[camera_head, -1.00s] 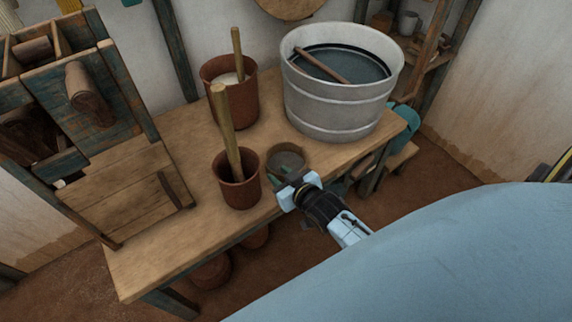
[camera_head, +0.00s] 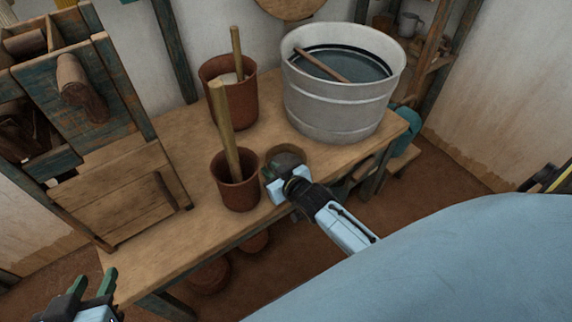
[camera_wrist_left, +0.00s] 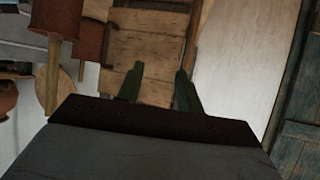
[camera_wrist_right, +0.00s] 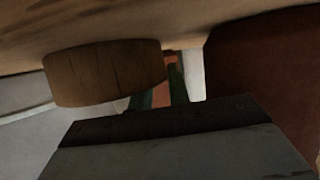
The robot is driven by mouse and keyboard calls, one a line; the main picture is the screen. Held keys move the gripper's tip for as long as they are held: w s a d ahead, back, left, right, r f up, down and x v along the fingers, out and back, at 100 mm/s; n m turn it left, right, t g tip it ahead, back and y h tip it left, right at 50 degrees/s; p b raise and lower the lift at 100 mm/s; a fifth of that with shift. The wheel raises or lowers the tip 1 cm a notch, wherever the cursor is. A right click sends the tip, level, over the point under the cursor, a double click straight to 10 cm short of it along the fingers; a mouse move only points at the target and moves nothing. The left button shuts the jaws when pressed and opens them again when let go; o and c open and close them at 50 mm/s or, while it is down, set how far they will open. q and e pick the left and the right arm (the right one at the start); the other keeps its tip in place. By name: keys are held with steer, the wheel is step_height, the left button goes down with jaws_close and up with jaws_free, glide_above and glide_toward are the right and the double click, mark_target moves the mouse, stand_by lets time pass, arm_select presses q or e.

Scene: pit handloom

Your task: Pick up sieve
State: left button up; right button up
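The sieve (camera_head: 283,149) is a small round brown ring near the table's front edge, right of the front pot. My right gripper covers most of it in the head view. In the right wrist view the sieve (camera_wrist_right: 105,75) is a wooden band left of my fingers, overlapping the tip of one of them. My right gripper (camera_wrist_right: 163,88) has its fingers apart, with a gap showing between them; contact with the sieve cannot be told. My left gripper (camera_head: 92,284) is open and empty at the lower left, and its spread fingers also show in the left wrist view (camera_wrist_left: 156,86).
On the table (camera_head: 180,245) stand a front pot (camera_head: 240,194) with a tall stick, a back pot (camera_head: 240,105) with another stick, and a large grey tub (camera_head: 340,110). A wooden rack (camera_head: 100,130) stands at the left. The table's left front is clear.

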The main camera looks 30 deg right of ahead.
jaws_close()
stand_by(0.3)
